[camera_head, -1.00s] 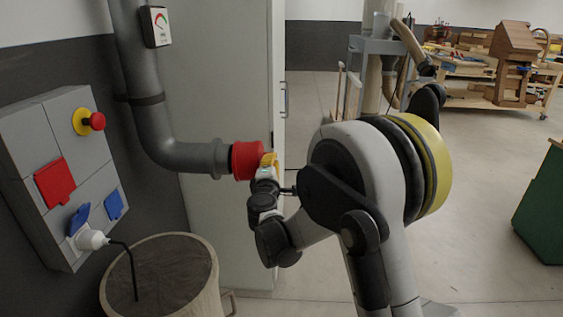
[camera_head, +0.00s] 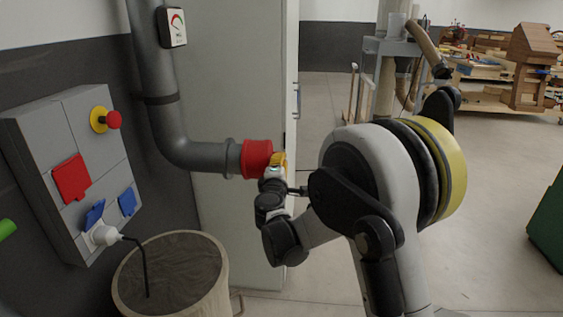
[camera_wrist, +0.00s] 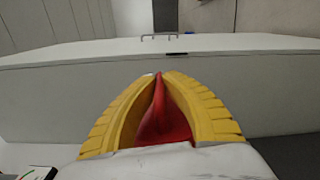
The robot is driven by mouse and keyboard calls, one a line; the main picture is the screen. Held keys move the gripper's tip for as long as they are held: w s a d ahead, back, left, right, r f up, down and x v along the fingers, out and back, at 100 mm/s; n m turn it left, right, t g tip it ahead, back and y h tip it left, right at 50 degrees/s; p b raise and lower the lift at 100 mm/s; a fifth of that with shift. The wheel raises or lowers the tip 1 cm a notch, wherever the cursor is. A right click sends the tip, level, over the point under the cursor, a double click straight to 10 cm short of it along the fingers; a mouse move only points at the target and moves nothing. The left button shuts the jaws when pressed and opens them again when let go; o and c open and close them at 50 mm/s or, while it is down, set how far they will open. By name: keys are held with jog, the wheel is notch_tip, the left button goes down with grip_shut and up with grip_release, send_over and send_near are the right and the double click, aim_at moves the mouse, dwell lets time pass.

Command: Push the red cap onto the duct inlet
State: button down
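The red cap (camera_head: 257,159) is at the open end of the grey duct (camera_head: 205,157), against its flange and in line with it. I cannot tell how far it is seated. My gripper (camera_head: 278,161) is at the cap's right side, its yellow fingers touching it. In the wrist view, the two yellow fingers of my gripper (camera_wrist: 158,82) close together at their tips around a red part of the cap (camera_wrist: 166,118). The cap's far face and the duct are hidden there.
A grey panel (camera_head: 88,140) with a red flap, blue flaps and a red button on yellow is at the left. Below stands a round bin (camera_head: 128,288). A tall pale cabinet (camera_head: 235,60) is behind the duct. Open floor lies at the right.

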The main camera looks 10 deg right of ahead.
jog(key=shift+r, duration=0.2)
jog(key=shift+f, duration=0.15)
dwell(0.3)
jog(key=shift+f+b, duration=0.25)
jog(key=shift+b, duration=0.05)
jog(key=shift+a+m, duration=0.15)
jog(key=shift+m, duration=0.15)
jog(key=shift+w+a, duration=0.2)
jog(key=shift+a, duration=0.25)
jog(key=shift+w+a, duration=0.15)
jog(key=shift+a, duration=0.25)
dwell(0.6)
jog(key=shift+a, duration=0.25)
jog(key=shift+w+a+b, duration=0.3)
jog(key=shift+w+a, duration=0.05)
jog(key=shift+a, duration=0.55)
dwell(0.9)
